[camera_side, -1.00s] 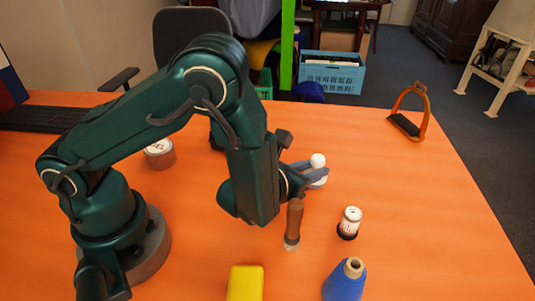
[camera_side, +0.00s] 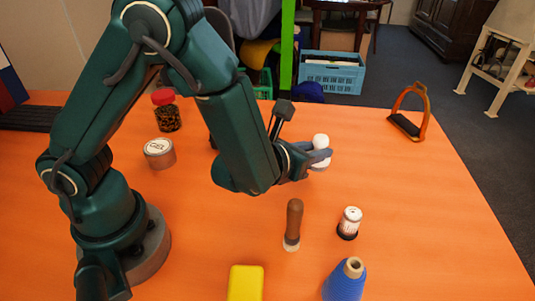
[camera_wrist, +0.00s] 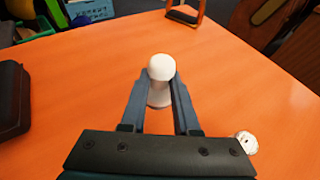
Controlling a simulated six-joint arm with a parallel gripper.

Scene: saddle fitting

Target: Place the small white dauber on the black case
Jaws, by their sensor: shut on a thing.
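The small white dauber (camera_side: 320,141) has a rounded white top and a paler body; it stands upright between my fingers. My gripper (camera_side: 318,156) is shut on it, one finger on each side, and holds it above the orange table. In the wrist view the dauber (camera_wrist: 161,68) sits between my two dark fingertips (camera_wrist: 160,82). The black case (camera_wrist: 12,98) lies on the table at the left edge of the wrist view, partly cut off. In the side view my arm hides most or all of the case.
A brown-handled tool (camera_side: 293,222), a small white-labelled container (camera_side: 349,222), a blue cone (camera_side: 345,283) and a yellow block (camera_side: 245,283) stand nearer the front. A stirrup (camera_side: 410,122) stands at the back right. A round tin (camera_side: 159,152) and a red-lidded jar (camera_side: 166,112) are left.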

